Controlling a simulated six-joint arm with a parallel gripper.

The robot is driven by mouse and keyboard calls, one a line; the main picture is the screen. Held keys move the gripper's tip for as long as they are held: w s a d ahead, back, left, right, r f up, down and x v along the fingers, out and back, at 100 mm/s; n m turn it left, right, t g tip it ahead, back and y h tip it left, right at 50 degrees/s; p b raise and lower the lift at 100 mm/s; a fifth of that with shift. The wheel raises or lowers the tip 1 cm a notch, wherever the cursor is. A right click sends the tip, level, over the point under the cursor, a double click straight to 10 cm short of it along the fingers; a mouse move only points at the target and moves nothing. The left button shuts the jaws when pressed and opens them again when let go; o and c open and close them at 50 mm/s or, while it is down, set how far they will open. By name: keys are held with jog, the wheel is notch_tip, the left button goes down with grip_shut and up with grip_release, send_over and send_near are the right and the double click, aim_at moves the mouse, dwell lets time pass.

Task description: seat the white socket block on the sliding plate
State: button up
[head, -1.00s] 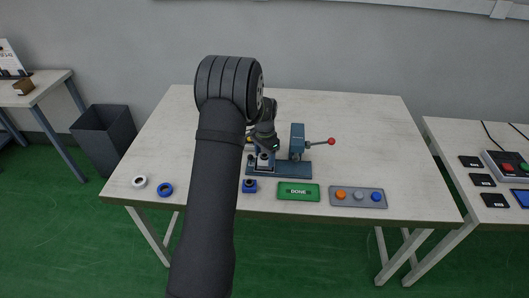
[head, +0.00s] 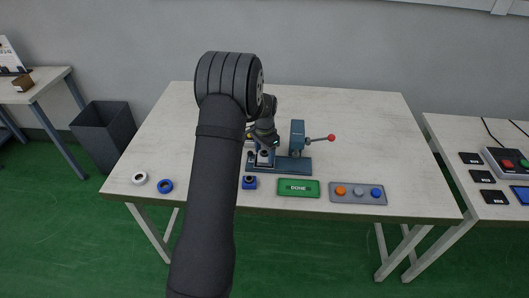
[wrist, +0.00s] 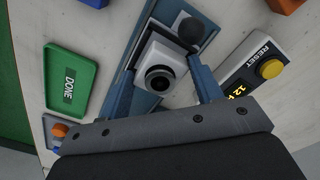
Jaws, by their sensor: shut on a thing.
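The white socket block (wrist: 161,70), with a round black socket in its face, sits between the two fingers of my gripper (wrist: 165,94) in the wrist view. My gripper is shut on it. In the head view my gripper (head: 264,147) is over the left end of the blue fixture base (head: 290,170), with the block (head: 264,158) just below it. In the wrist view the block overlaps a dark blue and grey plate area (wrist: 180,15) of the fixture. I cannot tell whether the block touches the sliding plate or is just above it.
A blue upright (head: 297,137) with a red-knobbed lever (head: 331,138) stands right of my gripper. A black knob (wrist: 190,29) is close to the block.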

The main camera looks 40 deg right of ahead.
jog(key=shift+f, duration=0.6)
jog(key=o, duration=1.1)
notch_tip(320, 180, up, 17)
jog(key=shift+r, duration=0.2)
notch_tip(320, 180, down, 18)
jog(key=shift+r, duration=0.45)
dwell(0.3)
